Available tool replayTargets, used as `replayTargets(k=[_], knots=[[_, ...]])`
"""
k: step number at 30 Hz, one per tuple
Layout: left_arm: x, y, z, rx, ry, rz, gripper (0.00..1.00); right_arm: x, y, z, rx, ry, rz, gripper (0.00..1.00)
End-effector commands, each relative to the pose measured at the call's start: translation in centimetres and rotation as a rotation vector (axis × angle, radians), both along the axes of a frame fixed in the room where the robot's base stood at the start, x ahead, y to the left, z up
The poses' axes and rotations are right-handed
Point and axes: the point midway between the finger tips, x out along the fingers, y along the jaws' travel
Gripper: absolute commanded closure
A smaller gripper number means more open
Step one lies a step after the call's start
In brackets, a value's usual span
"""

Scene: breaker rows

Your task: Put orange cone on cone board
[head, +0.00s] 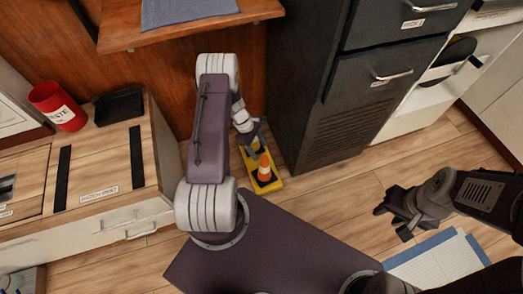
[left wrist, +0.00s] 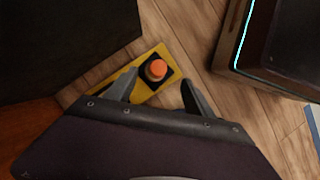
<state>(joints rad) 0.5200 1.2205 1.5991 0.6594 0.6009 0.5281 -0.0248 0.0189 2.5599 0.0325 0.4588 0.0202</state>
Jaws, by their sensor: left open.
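The orange cone (head: 264,171) has a pale band and stands upright on a black square of the yellow cone board (head: 276,184), which lies on the floor. In the left wrist view the cone (left wrist: 156,70) is seen from above, on the board (left wrist: 124,99). My left gripper (head: 254,138) is above the board, by the cone. In the left wrist view its open fingers (left wrist: 159,80) lie on either side of the cone, with gaps and no visible contact. The far part of the board is partly hidden by the gripper. My right gripper (head: 395,212) is empty, its fingers apart, off to the right.
A dark cabinet (head: 345,115) stands close to the right of the board. A wooden panel (head: 160,75) and shelf (head: 185,28) are behind. A wooden-topped unit (head: 115,165) with a red cup (head: 60,106) is left. A blue-edged pad (head: 440,262) lies on the floor at right.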

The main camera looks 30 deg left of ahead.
Motion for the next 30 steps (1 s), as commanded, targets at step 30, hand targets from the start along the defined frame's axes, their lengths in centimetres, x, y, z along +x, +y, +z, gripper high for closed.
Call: replayTargets(k=[30], knots=[[-12.1,-11.1,23.4,0.398,-0.387,-1.59,0.38,0.0,0.0,-0.1,0.0,0.0,0.0,0.62]])
